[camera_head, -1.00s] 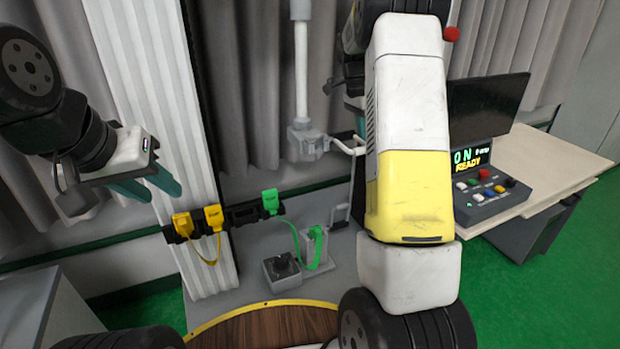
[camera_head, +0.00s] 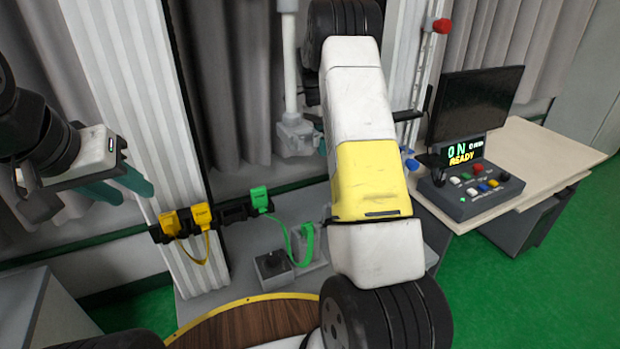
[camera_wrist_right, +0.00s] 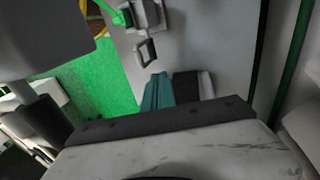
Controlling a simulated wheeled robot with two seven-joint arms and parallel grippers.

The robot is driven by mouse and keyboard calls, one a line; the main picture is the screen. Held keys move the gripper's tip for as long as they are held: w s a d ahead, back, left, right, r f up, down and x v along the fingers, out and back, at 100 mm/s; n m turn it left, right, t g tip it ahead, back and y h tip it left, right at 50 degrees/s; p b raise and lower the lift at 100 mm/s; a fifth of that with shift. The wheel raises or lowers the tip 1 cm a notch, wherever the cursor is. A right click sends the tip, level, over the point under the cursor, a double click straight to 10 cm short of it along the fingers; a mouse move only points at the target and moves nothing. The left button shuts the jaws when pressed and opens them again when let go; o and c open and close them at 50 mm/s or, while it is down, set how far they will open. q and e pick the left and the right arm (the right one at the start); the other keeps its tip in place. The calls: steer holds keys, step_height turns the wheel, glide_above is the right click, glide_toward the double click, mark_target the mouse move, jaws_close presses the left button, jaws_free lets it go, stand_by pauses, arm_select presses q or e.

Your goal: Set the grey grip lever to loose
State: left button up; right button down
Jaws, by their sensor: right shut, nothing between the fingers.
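I cannot pick out the grey grip lever for certain, nor read its setting. A grey clamp block (camera_head: 296,136) at the foot of the white pole shows in the head view, its right side covered by my right arm. In the right wrist view a grey loop handle (camera_wrist_right: 146,53) hangs just beyond my right gripper (camera_wrist_right: 172,88), which is shut and empty and appears apart from it. My left gripper (camera_head: 120,186) is open and empty at the left, in front of the white column.
A rack (camera_head: 230,212) holds yellow and green plugs. The green cable (camera_head: 306,243) runs to a grey block behind a small dark-topped box (camera_head: 272,265). A control panel (camera_head: 470,190) and a monitor (camera_head: 475,100) stand at the right. A red knob (camera_head: 441,25) is upper right.

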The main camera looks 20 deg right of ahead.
steer(key=shift+a+f, duration=0.45)
steer(key=shift+a, duration=0.1)
steer(key=s+f, duration=0.6)
steer(key=f, duration=0.4)
steer(key=shift+s+d+f, duration=0.2)
steer(key=shift+d+f, duration=0.2)
steer(key=shift+d, duration=0.05)
steer(key=shift+s+d+r, duration=0.1)
steer(key=shift+s, duration=0.7)
